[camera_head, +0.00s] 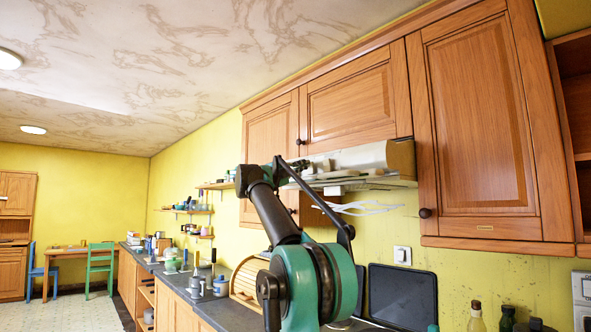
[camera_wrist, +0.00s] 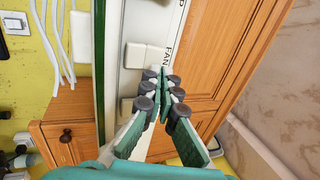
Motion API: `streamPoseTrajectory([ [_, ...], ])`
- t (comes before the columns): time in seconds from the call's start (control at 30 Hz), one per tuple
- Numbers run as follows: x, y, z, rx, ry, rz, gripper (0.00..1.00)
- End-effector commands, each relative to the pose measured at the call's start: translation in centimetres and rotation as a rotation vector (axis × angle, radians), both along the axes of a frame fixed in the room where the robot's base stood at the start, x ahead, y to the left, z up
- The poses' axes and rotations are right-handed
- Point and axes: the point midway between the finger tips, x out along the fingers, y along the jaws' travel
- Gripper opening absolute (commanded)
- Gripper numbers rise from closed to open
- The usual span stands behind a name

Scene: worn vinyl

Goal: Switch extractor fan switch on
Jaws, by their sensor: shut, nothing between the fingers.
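The extractor hood (camera_head: 365,158) is a pale unit under the wooden wall cabinets in the head view. In the wrist view its white panel (camera_wrist: 112,75) carries pale rocker switches. One switch (camera_wrist: 155,57) sits beside the printed word FAN, another (camera_wrist: 134,54) is to its left, and one (camera_wrist: 127,106) is lower down. My gripper (camera_wrist: 163,76) is shut and empty, its fingertips close to the switch by the FAN lettering. I cannot tell whether they touch it. In the head view my arm reaches up to the hood and the fingertips are not clear.
White cables (camera_head: 360,207) hang below the hood. Wooden cabinet doors (camera_head: 478,125) close in on the right. A wall socket (camera_head: 402,255), a dark tray (camera_head: 403,297) and bottles (camera_head: 507,318) are below. The counter (camera_head: 205,305) runs along the wall.

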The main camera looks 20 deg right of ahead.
Motion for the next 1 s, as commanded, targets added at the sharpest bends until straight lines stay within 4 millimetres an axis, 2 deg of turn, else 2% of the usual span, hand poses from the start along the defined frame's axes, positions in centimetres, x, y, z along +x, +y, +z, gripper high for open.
streamPoseTrajectory([
  [0.47,0.2,-0.6,0.3,0.0,0.0,0.0,0.0],
  [0.63,0.5,-1.5,1.1,0.0,0.0,-0.001,0.0],
  [1.0,0.3,-1.5,1.0,0.0,0.0,0.0,0.0],
])
